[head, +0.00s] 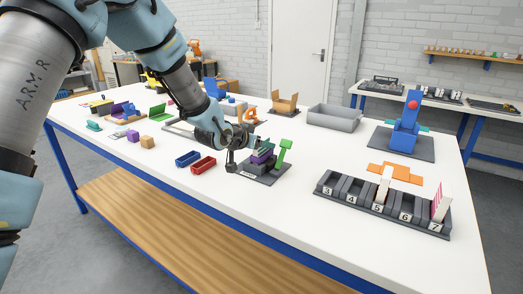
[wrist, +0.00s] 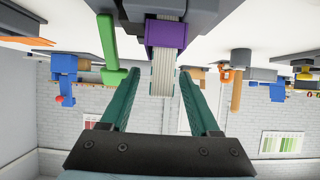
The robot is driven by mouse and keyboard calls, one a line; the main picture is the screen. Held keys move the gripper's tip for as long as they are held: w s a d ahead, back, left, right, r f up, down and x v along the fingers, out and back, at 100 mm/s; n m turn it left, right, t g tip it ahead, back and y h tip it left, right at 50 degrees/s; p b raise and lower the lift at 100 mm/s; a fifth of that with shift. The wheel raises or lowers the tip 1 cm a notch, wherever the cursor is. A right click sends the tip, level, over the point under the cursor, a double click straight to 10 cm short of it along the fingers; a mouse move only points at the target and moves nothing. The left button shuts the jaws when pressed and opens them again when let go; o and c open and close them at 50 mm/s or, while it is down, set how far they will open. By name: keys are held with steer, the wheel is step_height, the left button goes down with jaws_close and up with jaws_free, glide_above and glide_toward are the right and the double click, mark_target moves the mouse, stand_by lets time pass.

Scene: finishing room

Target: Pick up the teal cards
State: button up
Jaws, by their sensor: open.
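A stack of thin cards (wrist: 162,82) shows edge-on in the wrist view, pale at the edges; no teal face shows clearly. It sticks out of a purple holder (wrist: 165,34). The holder (head: 262,157) stands on a dark grey base (head: 265,174) in the head view, beside an upright green piece (head: 284,152). My gripper (wrist: 160,76) is open, one finger on each side of the stack, with gaps visible between fingers and cards. In the head view my gripper (head: 255,147) is at the holder, and the fingers and cards are hard to tell apart.
A red tray (head: 204,165) and a blue tray (head: 188,158) lie left of the holder. A numbered dark rack (head: 325,184) with cards in some slots stands at the right. A grey bin (head: 334,120) and a blue figure (head: 404,135) stand behind. The table (head: 300,225) is bare in front.

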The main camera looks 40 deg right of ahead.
steer(key=shift+w+d+f, duration=0.1)
steer(key=shift+d, duration=0.05)
jaws_close()
stand_by(0.4)
stand_by(1.0)
